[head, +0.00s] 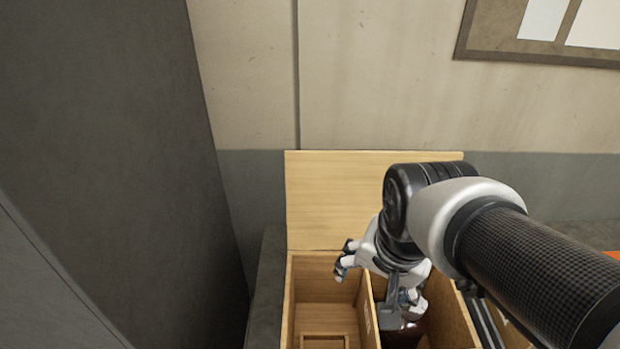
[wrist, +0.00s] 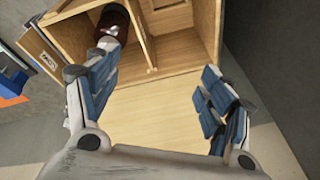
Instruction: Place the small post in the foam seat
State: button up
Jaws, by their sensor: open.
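My gripper (head: 372,286) is open over the wooden box (head: 288,300), and its spread fingers also show in the wrist view (wrist: 160,68). Nothing shows between the fingers. A dark red-brown rounded object (head: 405,336) sits in the right compartment, partly hidden by my gripper. It also shows in the wrist view (wrist: 113,18), where my left finger overlaps its lower end. I cannot tell whether it is the small post. No foam seat can be made out in either view.
The box's wooden lid (head: 335,195) stands open at the back. The left compartment holds a low wooden frame (head: 325,340) on its floor. A dark grey panel (head: 130,150) rises close on the left. An orange and blue item (wrist: 12,85) lies outside the box.

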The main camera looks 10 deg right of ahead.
jog(key=s+a+r+n+t, duration=0.1)
jog(key=s+a+n, duration=0.3)
jog(key=s+n, duration=0.2)
jog(key=shift+s+r+n+y, duration=0.2)
jog(key=shift+r+n+y, duration=0.15)
jog(key=shift+n, duration=0.75)
notch_tip(320, 180, down, 2)
jog(key=shift+b, duration=1)
